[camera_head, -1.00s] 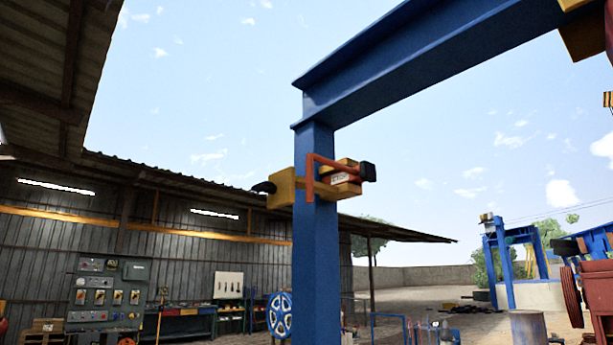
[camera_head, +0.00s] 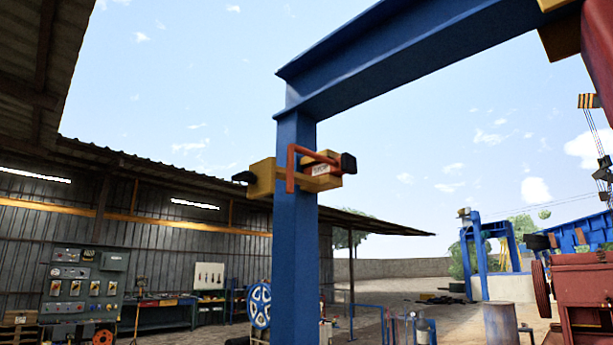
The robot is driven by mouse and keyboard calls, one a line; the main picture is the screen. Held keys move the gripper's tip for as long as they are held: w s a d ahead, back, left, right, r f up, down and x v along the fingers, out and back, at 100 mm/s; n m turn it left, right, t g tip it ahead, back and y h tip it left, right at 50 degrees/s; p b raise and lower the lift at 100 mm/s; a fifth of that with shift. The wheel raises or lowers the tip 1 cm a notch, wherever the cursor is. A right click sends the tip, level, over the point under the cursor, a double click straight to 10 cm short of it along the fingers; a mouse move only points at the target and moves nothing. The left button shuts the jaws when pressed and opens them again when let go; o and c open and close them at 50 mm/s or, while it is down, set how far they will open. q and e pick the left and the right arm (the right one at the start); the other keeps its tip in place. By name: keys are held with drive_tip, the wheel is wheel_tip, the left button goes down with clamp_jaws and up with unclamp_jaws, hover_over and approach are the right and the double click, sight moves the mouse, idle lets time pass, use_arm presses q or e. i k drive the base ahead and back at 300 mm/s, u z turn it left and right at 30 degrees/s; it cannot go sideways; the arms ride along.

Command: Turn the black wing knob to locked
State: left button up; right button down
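A yellow block (camera_head: 262,179) is mounted on the blue post (camera_head: 296,240) near the middle of the view. A small black knob-like part (camera_head: 244,177) sticks out of its left side. Another black piece (camera_head: 348,163) sits at the right end of the same unit, beside an orange-red bracket (camera_head: 291,170) and a small label (camera_head: 322,169). Both black parts are too small to tell for certain which is the wing knob or how it is turned. Neither of my grippers shows, and nothing touches the unit.
A blue beam (camera_head: 420,60) runs from the post top to the upper right. A grey control panel (camera_head: 82,290) and a workbench (camera_head: 163,302) stand under the shed at left. Red machinery (camera_head: 585,290) stands at right, with a metal drum (camera_head: 500,322) beside it.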

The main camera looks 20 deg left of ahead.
sight(248, 178)
drive_tip(key=z, duration=0.1)
drive_tip(key=k, duration=1.05)
drive_tip(key=u, duration=1.15)
drive_tip(key=i, duration=1.15)
drive_tip(key=z, duration=0.25)
